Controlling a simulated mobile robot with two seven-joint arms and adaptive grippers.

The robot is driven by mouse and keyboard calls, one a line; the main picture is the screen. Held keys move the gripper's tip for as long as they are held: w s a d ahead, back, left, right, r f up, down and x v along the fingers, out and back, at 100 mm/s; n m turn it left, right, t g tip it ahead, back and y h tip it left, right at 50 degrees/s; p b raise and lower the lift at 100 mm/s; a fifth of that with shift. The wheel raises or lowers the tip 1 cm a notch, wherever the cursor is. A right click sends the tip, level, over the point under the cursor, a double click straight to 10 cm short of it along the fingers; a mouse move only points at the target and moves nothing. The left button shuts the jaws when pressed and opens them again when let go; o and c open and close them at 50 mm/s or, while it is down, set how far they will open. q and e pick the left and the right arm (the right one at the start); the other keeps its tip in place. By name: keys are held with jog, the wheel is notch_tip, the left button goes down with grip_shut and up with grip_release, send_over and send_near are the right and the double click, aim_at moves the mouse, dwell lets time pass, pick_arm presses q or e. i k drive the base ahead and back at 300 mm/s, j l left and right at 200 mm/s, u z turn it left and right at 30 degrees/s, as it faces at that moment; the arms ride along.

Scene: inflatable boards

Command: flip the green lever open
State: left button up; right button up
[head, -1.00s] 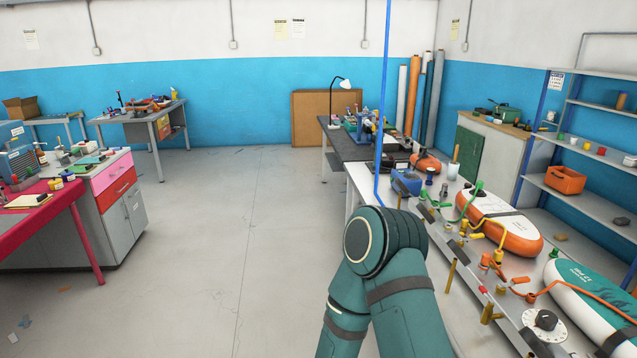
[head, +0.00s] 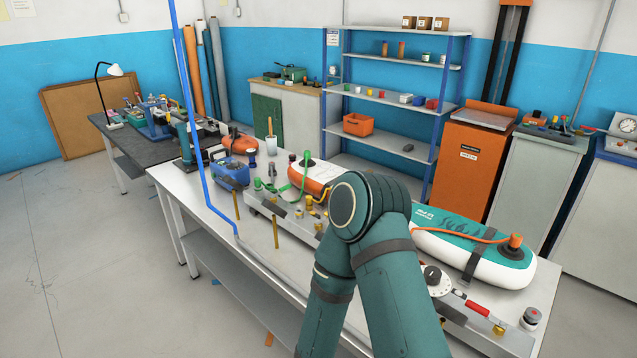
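A small green part (head: 258,184) shows at the far left end of a grey metal rail (head: 262,203) on the long workbench. It is too small to tell whether it is the lever or a hose fitting, or how it is turned. Neither gripper is in view.
The floor (head: 75,240) at left is clear.

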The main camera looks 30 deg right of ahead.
aim_at(289, 186)
jog(key=i+j+z, duration=0.25)
jog(key=i+z, duration=0.25)
jog(key=i+j+z, duration=0.25)
jog(key=z, duration=0.2)
jog(key=i+j+z, duration=0.15)
jog(key=j, duration=0.15)
jog(key=i+j+z, duration=0.35)
jog(key=j, duration=0.2)
jog(key=k+j+u, duration=0.15)
